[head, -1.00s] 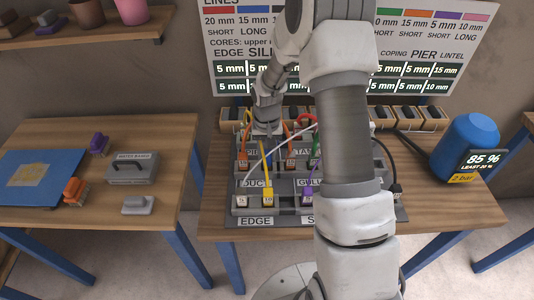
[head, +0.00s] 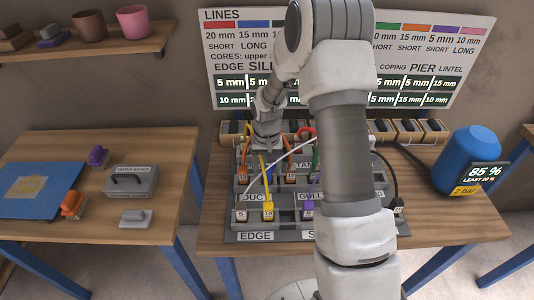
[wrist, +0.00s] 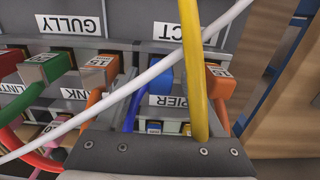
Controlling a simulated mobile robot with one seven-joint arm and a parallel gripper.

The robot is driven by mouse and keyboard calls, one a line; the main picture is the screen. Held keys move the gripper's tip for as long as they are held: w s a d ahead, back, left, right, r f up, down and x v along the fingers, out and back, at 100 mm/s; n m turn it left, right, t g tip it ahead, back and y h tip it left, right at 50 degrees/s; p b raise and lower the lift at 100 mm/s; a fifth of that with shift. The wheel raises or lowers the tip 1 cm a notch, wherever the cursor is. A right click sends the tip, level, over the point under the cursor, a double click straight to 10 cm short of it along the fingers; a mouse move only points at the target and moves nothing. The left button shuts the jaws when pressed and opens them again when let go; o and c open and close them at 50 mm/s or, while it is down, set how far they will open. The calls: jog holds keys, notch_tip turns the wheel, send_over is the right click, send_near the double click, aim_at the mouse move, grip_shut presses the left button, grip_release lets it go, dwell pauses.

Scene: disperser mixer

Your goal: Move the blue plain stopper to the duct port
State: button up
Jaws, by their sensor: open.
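My gripper (head: 266,146) is open over the back left part of the grey port panel (head: 285,237), among the hoses. A blue piece (head: 266,158) shows just below the gripper in the head view. A blue length (wrist: 133,108) shows beside the gripper body in the wrist view. I cannot tell whether either is the plain stopper, or whether the gripper touches it. The DUCT label (head: 254,197) is on the panel's left side; it shows upside down in the wrist view (wrist: 178,33).
A yellow hose (wrist: 194,70) and a white hose (wrist: 110,97) cross close in front of the wrist camera. Orange plugs (wrist: 220,80) stand nearby. A blue tank (head: 470,158) is at the right. The left table (head: 150,185) holds a grey case and brushes.

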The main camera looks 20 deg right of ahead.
notch_tip(320, 180, up, 17)
dwell(0.4)
dwell(0.6)
jog(key=s+a+r+n+t, duration=0.2)
jog(key=s+r+t, duration=0.1)
jog(key=s+r, duration=0.9)
jog(key=s+n+t, duration=0.1)
jog(key=s+t, duration=0.1)
jog(key=s, duration=1)
jog(key=shift+s+a+r+t, duration=0.15)
jog(key=shift+s+a+t, duration=0.15)
jog(key=shift+s, duration=0.05)
